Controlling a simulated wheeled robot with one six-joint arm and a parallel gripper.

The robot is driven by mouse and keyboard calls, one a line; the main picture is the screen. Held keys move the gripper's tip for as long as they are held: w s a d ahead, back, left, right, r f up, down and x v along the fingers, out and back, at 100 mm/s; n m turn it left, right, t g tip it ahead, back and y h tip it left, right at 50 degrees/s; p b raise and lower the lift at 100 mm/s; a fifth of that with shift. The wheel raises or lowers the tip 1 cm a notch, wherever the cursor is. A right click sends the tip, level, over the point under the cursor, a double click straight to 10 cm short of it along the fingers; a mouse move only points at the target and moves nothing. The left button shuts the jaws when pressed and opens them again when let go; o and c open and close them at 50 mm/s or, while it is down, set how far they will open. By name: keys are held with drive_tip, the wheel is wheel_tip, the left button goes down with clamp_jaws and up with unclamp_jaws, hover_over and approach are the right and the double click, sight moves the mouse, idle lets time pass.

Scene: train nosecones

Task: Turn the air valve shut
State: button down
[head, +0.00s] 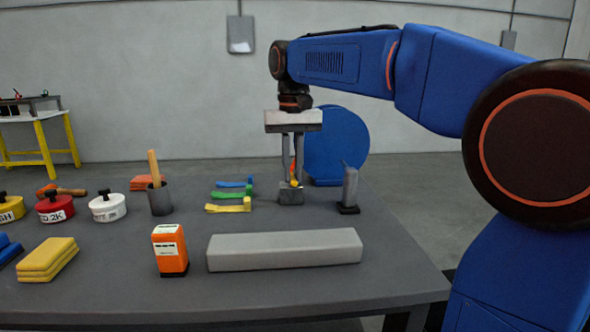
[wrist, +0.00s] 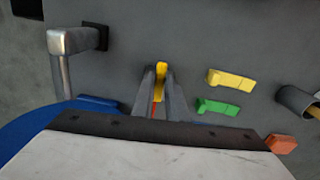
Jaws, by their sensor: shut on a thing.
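The air valve shows as a small grey block (head: 290,199) on the table, with a yellow lever (head: 295,183) on it. My gripper (head: 292,180) points straight down over the block, its two fingers closed on the lever. In the wrist view the yellow lever (wrist: 160,75) stands between the fingertips (wrist: 161,88), with a red part lower between the fingers. The fingers hide the lever's sides. The valve's exact angle is hard to tell.
A grey upright handle on a black base (head: 349,190) stands close on the right. Yellow, green and blue clips (head: 230,207) lie left. A dark cup (head: 160,199) stands further left.

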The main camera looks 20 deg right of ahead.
sight(292, 178)
drive_tip(key=shift+a+m, duration=0.15)
drive_tip(key=shift+m, duration=0.35)
drive_tip(key=c, duration=1.8)
unclamp_jaws()
drive_tip(key=shift+o, duration=0.2)
wheel_tip(292, 178, up, 17)
drive_tip(key=shift+r, duration=0.15)
